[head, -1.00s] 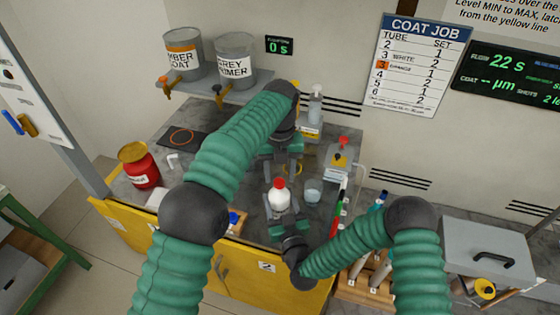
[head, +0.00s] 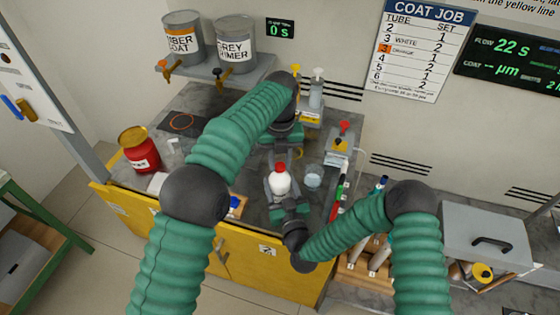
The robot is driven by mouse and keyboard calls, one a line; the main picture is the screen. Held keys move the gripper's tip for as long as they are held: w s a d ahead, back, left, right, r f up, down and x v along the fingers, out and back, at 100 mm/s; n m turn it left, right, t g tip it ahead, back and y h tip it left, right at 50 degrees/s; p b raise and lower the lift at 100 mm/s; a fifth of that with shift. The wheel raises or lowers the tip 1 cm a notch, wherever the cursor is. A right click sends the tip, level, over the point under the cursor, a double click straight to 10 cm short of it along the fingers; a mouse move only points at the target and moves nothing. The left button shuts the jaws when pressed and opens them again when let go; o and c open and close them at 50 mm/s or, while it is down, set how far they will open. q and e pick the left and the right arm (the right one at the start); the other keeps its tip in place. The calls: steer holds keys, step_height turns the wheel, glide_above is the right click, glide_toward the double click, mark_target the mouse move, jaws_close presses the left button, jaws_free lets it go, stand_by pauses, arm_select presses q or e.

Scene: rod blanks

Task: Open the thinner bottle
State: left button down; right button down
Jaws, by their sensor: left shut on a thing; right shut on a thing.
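The thinner bottle, a white bottle (head: 280,184) with a red cap (head: 281,168), stands upright over the front of the grey bench. The cap sits at the top of the bottle; whether it is loosened cannot be seen. My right gripper (head: 283,198) is shut on the white body from the front. My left gripper (head: 281,160) reaches in from behind and above, its fingers at the red cap and shut on it. The exact finger contact is small and partly hidden by the bottle and my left arm.
A clear beaker (head: 313,178) stands just right of the bottle. A red can (head: 139,150) is at the left. Two paint cans (head: 236,44) sit on a shelf behind. A red-topped dispenser (head: 341,146) and coloured markers (head: 338,196) stand to the right.

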arm_select(q)
steer(key=n, duration=0.8)
steer(key=shift+d, duration=0.1)
steer(key=n, duration=1.2)
steer(key=shift+r+n, duration=0.1)
steer(key=shift+n, duration=0.2)
steer(key=n, duration=0.9)
steer(key=shift+n, duration=0.3)
steer(key=n, duration=0.6)
steer(key=shift+w, duration=0.1)
steer(key=n, duration=0.7)
steer(key=shift+r, duration=0.1)
steer(key=n, duration=1)
steer(key=shift+n, duration=0.4)
steer(key=shift+r, duration=0.2)
